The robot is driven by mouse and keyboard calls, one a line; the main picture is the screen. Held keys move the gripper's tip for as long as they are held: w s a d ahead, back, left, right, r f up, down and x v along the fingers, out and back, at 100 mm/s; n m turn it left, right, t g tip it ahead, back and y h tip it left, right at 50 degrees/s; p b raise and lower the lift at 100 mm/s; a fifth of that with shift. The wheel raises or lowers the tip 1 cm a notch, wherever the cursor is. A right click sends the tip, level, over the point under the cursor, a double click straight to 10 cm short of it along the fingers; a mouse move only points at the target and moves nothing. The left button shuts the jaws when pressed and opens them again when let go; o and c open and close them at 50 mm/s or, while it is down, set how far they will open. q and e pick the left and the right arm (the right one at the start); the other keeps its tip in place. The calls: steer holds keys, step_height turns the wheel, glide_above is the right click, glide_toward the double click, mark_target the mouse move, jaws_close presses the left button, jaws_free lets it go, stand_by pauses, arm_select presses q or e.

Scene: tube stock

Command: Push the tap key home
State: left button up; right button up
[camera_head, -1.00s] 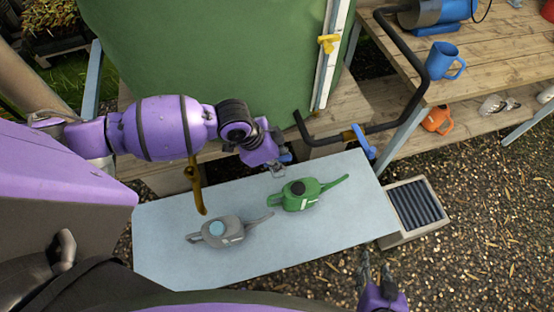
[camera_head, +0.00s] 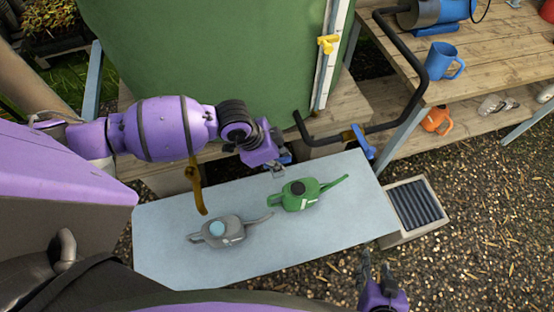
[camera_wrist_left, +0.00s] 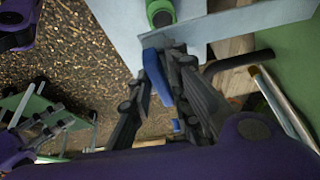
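My right gripper (camera_head: 375,270) is open and empty at the lower right.
A green watering can (camera_head: 305,194) and a grey one (camera_head: 221,232) stand on the pale board (camera_head: 160,245). The black pipe (camera_head: 404,95) bends beside the green tank (camera_head: 210,50). A blue mug (camera_head: 441,61) stands on the wooden bench (camera_head: 500,55). Gravel lies right of the board.

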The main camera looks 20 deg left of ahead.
arm_select(q)
steer(key=o, duration=0.4)
steer(key=shift+s+d+f, duration=0.1)
steer(key=shift+s+f, duration=0.2)
steer(key=shift+c, duration=0.2)
steer(key=shift+w, duration=0.1)
steer(key=shift+w, duration=0.1)
steer(key=shift+r, duration=0.2)
steer(key=shift+a+r, duration=0.2)
steer(key=shift+r, duration=0.05)
steer(key=v, duration=1.1)
steer(key=shift+r, duration=0.2)
